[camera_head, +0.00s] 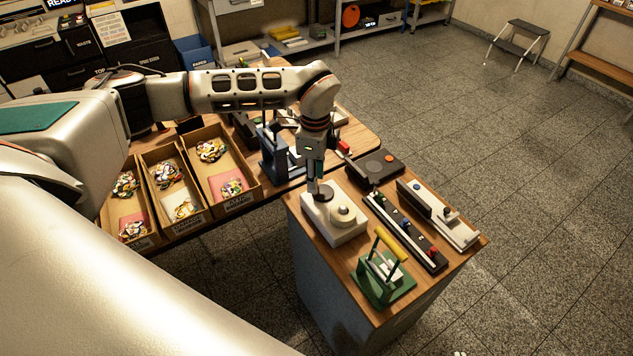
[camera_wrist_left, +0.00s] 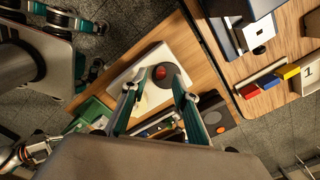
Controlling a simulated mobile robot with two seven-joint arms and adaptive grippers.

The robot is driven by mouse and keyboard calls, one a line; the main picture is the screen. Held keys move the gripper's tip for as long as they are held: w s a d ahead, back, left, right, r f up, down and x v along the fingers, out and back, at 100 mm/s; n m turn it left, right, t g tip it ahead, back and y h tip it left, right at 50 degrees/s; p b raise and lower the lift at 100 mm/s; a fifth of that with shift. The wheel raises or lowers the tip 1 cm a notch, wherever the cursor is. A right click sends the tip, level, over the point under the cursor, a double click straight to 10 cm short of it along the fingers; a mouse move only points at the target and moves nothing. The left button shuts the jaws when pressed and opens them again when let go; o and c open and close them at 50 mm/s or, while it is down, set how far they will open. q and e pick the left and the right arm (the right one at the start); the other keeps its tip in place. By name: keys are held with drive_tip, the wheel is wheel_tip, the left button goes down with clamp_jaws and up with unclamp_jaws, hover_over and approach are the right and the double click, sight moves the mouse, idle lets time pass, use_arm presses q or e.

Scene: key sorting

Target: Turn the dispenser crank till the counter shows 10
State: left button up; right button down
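The dispenser is most likely the white box (camera_head: 335,228) on the wooden-topped cabinet; it also shows in the left wrist view (camera_wrist_left: 121,80). A red ball knob (camera_wrist_left: 160,73) sits on a dark disc on it. A pale round part shows beside the disc in the head view. My left gripper (camera_head: 318,188) points down over the disc. In the left wrist view its two fingers (camera_wrist_left: 157,88) are apart, with the knob showing between and just beyond the tips; I cannot tell whether they touch it. The counter cannot be read. My right gripper cannot be made out clearly.
A green stand with a yellow handle (camera_head: 384,262) is nearest on the cabinet. A black strip with coloured knobs (camera_head: 405,230), a slider rail (camera_head: 440,215) and a dark box with an orange button (camera_head: 375,166) stand to the right. Cardboard bins (camera_head: 172,187) are left.

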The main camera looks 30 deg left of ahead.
sight(323, 189)
use_arm(q)
wheel_tip(323, 189, down, 2)
drive_tip(key=shift+f, duration=0.15)
drive_tip(key=shift+w+f, duration=0.1)
drive_tip(key=shift+f, duration=0.35)
use_arm(e)
drive_tip(key=shift+w+r, duration=0.6)
drive_tip(key=shift+r, duration=0.05)
use_arm(q)
clamp_jaws()
use_arm(e)
drive_tip(key=shift+f, duration=0.1)
drive_tip(key=shift+s+f, duration=0.1)
use_arm(q)
drive_tip(key=shift+m, duration=0.3)
